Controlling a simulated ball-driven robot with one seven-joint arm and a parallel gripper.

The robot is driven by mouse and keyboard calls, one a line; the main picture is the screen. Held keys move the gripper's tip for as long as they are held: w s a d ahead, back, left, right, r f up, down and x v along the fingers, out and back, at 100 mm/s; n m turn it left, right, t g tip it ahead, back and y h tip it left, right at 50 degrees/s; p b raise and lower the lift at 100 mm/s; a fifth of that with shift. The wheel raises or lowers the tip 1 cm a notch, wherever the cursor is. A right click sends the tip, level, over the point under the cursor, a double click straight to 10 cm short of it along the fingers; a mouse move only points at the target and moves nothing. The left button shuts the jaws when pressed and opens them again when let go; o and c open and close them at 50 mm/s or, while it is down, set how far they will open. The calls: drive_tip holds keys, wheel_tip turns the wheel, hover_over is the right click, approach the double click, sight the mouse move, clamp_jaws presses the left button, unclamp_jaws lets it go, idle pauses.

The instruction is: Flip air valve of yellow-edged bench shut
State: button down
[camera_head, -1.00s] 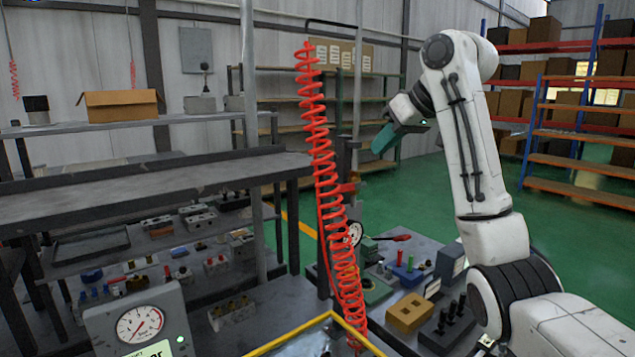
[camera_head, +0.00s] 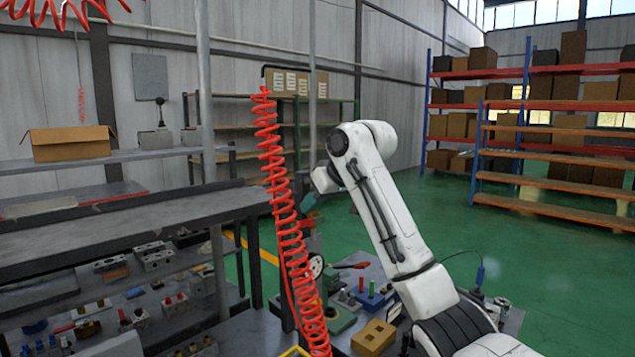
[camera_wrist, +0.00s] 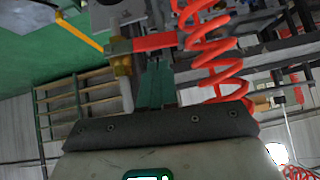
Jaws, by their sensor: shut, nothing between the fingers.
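In the wrist view, the air valve has a red lever (camera_wrist: 152,42) and a brass body (camera_wrist: 122,62). The lever lies across the picture, just beyond my fingertips. My gripper (camera_wrist: 157,66) is shut and empty, its teal fingers close together. I cannot tell whether the fingertips touch the lever. In the head view my gripper (camera_head: 309,202) is beside the coiled red hose (camera_head: 284,215), and the valve is mostly hidden there. A bit of the bench's yellow edge (camera_head: 295,352) shows at the bottom of the head view.
The red hose (camera_wrist: 215,65) hangs close to the right of my fingers in the wrist view. A tan block (camera_head: 373,337) and small fittings stand on the bench below my arm. A grey table (camera_head: 150,228) is at left; open green floor (camera_head: 530,255) is at right.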

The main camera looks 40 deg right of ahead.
drive_tip(key=shift+f, duration=0.8)
drive_tip(key=shift+s+a+f+n+h+b, duration=0.15)
drive_tip(key=shift+f+h+b, duration=0.1)
drive_tip(key=shift+f, duration=0.15)
drive_tip(key=shift+w+a+f+n+h+b, duration=0.15)
drive_tip(key=shift+f+h, duration=0.1)
drive_tip(key=shift+f, duration=0.15)
drive_tip(key=shift+s+f, duration=0.1)
wheel_tip(320, 180, up, 5)
drive_tip(key=p, duration=0.5)
hover_over(305, 224)
drive_tip(key=s, duration=0.2)
drive_tip(key=b+v, duration=0.3)
drive_tip(key=v, duration=0.6)
drive_tip(key=shift+s+r+b, duration=0.2)
drive_tip(key=shift+r+b, duration=0.05)
drive_tip(key=shift+b, duration=0.15)
drive_tip(key=shift+d, duration=0.1)
